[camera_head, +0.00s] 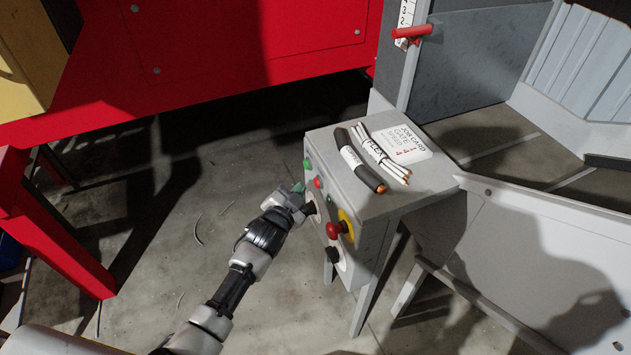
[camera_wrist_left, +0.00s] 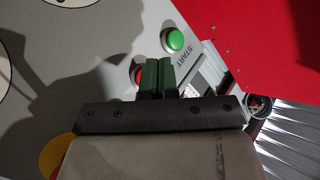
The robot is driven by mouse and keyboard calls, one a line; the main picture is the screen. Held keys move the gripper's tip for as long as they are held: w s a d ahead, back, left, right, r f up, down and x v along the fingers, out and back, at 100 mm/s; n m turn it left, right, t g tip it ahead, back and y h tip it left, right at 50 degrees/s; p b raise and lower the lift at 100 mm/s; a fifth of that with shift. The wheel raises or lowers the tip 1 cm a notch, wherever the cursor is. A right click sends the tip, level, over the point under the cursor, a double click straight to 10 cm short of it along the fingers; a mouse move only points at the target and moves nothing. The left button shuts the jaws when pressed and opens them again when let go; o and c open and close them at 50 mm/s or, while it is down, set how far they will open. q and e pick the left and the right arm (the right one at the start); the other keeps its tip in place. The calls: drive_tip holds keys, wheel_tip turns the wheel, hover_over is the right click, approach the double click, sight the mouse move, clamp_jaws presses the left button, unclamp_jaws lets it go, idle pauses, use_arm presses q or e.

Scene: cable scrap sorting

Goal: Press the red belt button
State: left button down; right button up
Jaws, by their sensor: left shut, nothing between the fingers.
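The grey control box (camera_head: 385,195) stands at the centre in the head view, with buttons on its left-facing panel. A small red button (camera_head: 318,183) sits below a green button (camera_head: 307,165). In the wrist view the red button (camera_wrist_left: 137,74) shows beside my fingers, partly hidden by them; the green button (camera_wrist_left: 173,40) is labelled START. A larger red mushroom button (camera_head: 335,230) on a yellow plate is lower on the panel. My left gripper (camera_head: 299,188) is shut and empty, its green fingertips (camera_wrist_left: 158,76) close to the panel. I cannot tell whether they touch it.
Black knobs (camera_head: 333,254) are also on the panel. Cable pieces (camera_head: 360,164) and a job card (camera_head: 402,143) lie on top of the box. A red machine (camera_head: 230,40) stands behind, and a grey chute (camera_head: 540,240) is at right. The floor at left is mostly open.

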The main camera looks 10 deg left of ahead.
use_arm(q)
drive_tip(key=s+a+p, duration=0.1)
drive_tip(key=s+a, duration=0.1)
drive_tip(key=a, duration=0.1)
drive_tip(key=shift+s+a+p, duration=0.15)
drive_tip(key=shift+a+p, duration=0.1)
drive_tip(key=shift+p, duration=0.1)
idle(0.6)
drive_tip(key=s+a+f+n+g+y, duration=0.15)
drive_tip(key=s+f+g, duration=0.25)
drive_tip(key=s+f, duration=0.8)
drive_tip(key=s+a+f+n+g+y, duration=0.1)
drive_tip(key=s+a+f+n+g, duration=0.15)
drive_tip(key=s+f, duration=0.85)
drive_tip(key=s+f+n+g, duration=0.1)
drive_tip(key=s+f+g, duration=0.1)
drive_tip(key=s+f, duration=0.3)
drive_tip(key=s+f+n+g, duration=0.1)
drive_tip(key=s+f+g, duration=0.2)
drive_tip(key=s, duration=1)
drive_tip(key=s+f+n+g, duration=0.1)
drive_tip(key=s+f+g, duration=0.2)
drive_tip(key=s+f, duration=0.5)
drive_tip(key=shift+s+a+f+y, duration=0.3)
drive_tip(key=shift+s+a+y, duration=0.1)
drive_tip(key=shift+s, duration=0.15)
drive_tip(key=shift+w+g, duration=0.1)
drive_tip(key=shift+g, duration=0.15)
